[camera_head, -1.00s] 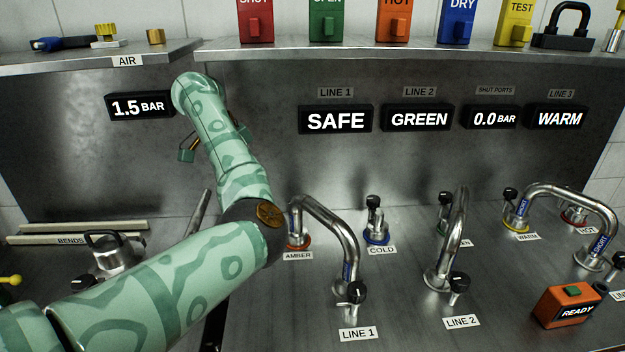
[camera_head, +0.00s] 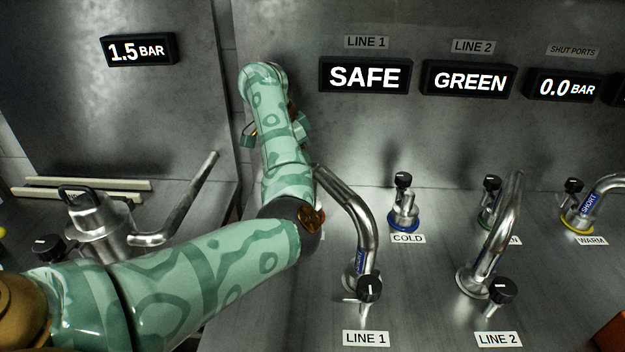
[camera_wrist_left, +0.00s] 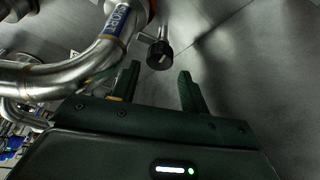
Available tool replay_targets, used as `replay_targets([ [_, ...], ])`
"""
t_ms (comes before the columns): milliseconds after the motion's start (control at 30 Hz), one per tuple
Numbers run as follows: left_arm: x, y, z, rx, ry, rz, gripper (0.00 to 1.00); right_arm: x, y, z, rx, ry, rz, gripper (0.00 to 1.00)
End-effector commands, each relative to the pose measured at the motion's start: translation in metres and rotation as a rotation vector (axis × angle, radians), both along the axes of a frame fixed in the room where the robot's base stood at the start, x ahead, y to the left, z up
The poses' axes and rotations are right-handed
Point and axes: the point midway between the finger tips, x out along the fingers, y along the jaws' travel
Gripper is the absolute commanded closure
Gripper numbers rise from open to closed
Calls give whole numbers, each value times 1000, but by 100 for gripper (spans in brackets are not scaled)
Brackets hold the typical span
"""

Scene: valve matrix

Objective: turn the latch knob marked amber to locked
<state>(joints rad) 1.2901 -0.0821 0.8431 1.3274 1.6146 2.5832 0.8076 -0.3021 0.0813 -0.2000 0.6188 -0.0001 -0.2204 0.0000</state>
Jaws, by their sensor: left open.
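A black-capped knob (camera_wrist_left: 159,54) with a white mark shows in the left wrist view, beside a bent steel pipe (camera_wrist_left: 85,62) with a blue SHORT label. An orange-red ring at the pipe's end suggests this is the amber knob, but its marking is not readable. My left gripper (camera_wrist_left: 157,78) is open, its two fingers pointing toward the knob; the knob lies just beyond the tips, between them in the picture. No contact shows. In the head view my left arm covers the amber port and its label, and the fingers are hidden. My right gripper is not in view.
The LINE 1 knob (camera_head: 369,289) and LINE 2 knob (camera_head: 503,290) stand in front. The COLD port (camera_head: 403,213) stands right of the pipe (camera_head: 352,205). A kettle-like steel vessel (camera_head: 100,222) stands left. Displays read SAFE (camera_head: 365,76) and GREEN (camera_head: 470,82).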

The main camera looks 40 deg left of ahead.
Motion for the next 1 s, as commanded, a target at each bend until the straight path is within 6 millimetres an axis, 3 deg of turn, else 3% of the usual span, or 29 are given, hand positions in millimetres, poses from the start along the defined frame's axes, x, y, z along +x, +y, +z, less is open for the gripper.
replay_targets([
  [33,4,-2,-18,2,6,-2,55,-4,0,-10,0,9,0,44],
  [200,11,-7,-35,1,2,-1,55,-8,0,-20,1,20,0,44],
  [600,14,-9,-38,1,-3,0,55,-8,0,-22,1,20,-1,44],
  [700,14,-9,-38,1,-3,0,83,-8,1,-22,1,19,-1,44],
  [733,14,-9,-38,1,-2,-1,88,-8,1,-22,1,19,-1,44],
  [867,14,-8,-37,0,-1,-10,87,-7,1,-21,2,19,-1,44],
  [1000,14,-8,-32,-2,-3,-146,87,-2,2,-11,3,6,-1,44],
])
